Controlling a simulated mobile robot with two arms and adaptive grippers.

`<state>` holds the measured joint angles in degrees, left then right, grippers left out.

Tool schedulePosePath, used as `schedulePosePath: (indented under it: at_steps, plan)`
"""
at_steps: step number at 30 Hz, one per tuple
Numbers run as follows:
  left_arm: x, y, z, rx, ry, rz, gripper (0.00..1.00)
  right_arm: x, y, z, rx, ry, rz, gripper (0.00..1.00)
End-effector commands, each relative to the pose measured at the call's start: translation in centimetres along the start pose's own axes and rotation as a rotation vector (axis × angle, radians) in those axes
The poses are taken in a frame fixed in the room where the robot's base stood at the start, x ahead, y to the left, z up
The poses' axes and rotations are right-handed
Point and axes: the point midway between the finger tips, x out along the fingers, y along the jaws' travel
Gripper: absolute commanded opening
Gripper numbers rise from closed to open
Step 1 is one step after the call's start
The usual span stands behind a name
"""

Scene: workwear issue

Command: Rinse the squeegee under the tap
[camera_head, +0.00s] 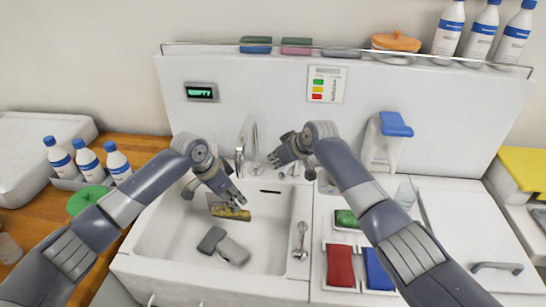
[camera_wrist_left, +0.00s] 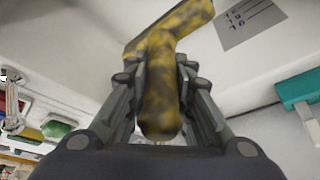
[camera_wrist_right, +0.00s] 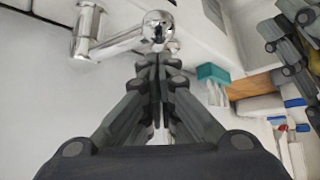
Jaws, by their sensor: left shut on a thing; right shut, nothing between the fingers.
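A yellow squeegee with dark blotches (camera_head: 236,214) is held low in the white sink (camera_head: 165,240). My left gripper (camera_head: 232,197) is shut on it; in the left wrist view the squeegee's blotched handle (camera_wrist_left: 162,90) lies between the fingers. The chrome tap (camera_head: 246,145) rises at the sink's back edge, up and right of the squeegee. My right gripper (camera_head: 276,160) is shut and empty just right of the tap. In the right wrist view its fingertips (camera_wrist_right: 157,68) are close to a chrome fitting (camera_wrist_right: 158,25); I cannot tell whether they touch it. No water stream is discernible.
Grey blocks (camera_head: 224,245) lie on the sink floor. A chrome fitting (camera_head: 300,240) stands on the right rim. Red (camera_head: 340,265) and blue pads sit in trays right of the sink. Bottles (camera_head: 88,160) stand at left. A small display (camera_head: 201,92) is on the back panel.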

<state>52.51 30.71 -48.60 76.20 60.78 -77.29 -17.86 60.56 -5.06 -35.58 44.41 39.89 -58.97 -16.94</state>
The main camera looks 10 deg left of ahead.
Motion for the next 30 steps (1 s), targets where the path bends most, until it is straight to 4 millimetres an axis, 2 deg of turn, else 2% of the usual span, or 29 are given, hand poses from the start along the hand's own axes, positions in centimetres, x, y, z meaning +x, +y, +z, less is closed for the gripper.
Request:
schedulePosePath:
  at_steps: [6,20,30]
  plan:
    - [-0.1,0.0,-0.1,0.000,0.001,-0.001,0.02,-0.6,0.0,0.9,0.000,-0.001,0.000,0.00]
    - [-0.1,0.0,-0.1,0.000,0.001,-0.001,0.02,-0.7,-0.1,1.1,0.000,-0.001,-0.001,0.00]
    - [-0.1,0.0,-0.1,0.000,0.001,-0.001,0.02,-1.9,0.6,2.6,0.001,-0.002,-0.001,0.00]
